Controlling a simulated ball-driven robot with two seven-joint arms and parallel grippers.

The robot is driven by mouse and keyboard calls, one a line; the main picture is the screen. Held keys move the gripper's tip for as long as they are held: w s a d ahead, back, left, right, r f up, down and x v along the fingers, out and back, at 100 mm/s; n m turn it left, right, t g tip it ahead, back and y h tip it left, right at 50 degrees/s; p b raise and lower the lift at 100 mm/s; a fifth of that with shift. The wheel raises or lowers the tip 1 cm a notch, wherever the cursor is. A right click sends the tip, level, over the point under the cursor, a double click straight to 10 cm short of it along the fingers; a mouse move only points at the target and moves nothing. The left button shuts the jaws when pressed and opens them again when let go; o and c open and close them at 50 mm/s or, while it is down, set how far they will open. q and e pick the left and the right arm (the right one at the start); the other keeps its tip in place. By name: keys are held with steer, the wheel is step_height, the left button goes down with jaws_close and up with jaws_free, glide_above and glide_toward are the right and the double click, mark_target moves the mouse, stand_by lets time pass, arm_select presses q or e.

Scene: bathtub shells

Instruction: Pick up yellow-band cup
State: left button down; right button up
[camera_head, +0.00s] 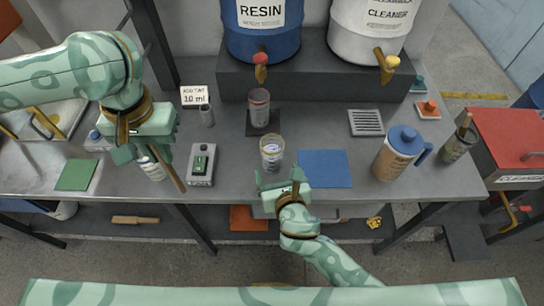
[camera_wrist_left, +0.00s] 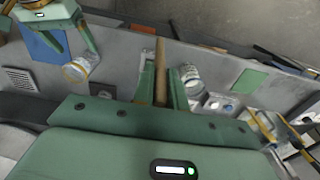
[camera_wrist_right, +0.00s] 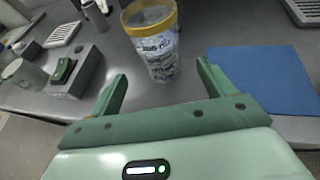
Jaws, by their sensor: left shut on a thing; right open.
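The yellow-band cup (camera_head: 271,153) is a clear cup with a yellow rim band and printed markings. It stands upright on the grey bench, left of the blue mat. It also shows in the right wrist view (camera_wrist_right: 155,50) and the left wrist view (camera_wrist_left: 81,68). My right gripper (camera_head: 281,182) is open and empty, just in front of the cup; in the right wrist view its fingers (camera_wrist_right: 161,80) point toward the cup, which stands beyond the tips. My left gripper (camera_head: 158,160) is shut on a wooden stick (camera_wrist_left: 160,72) at the left of the bench.
Another clear cup (camera_wrist_left: 190,77) stands beside my left gripper. A grey device with a green button (camera_head: 201,164) and a small grey cup (camera_head: 207,116) are left of the yellow-band cup. A dark cup (camera_head: 259,103) stands behind it. A blue-lidded pitcher (camera_head: 397,155) stands right of the blue mat (camera_head: 325,168).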

mark_target(275, 166)
steer(key=x, duration=0.2)
steer(key=shift+w+f, duration=0.2)
steer(key=b+x, duration=0.2)
steer(key=x, duration=0.2)
steer(key=shift+w+a+f, duration=0.1)
steer(key=shift+w, duration=0.15)
steer(key=shift+w+a+f, duration=0.1)
steer(key=shift+w, duration=0.3)
steer(key=shift+s, duration=0.1)
steer(key=shift+c, duration=0.6)
steer(key=c, duration=1.1)
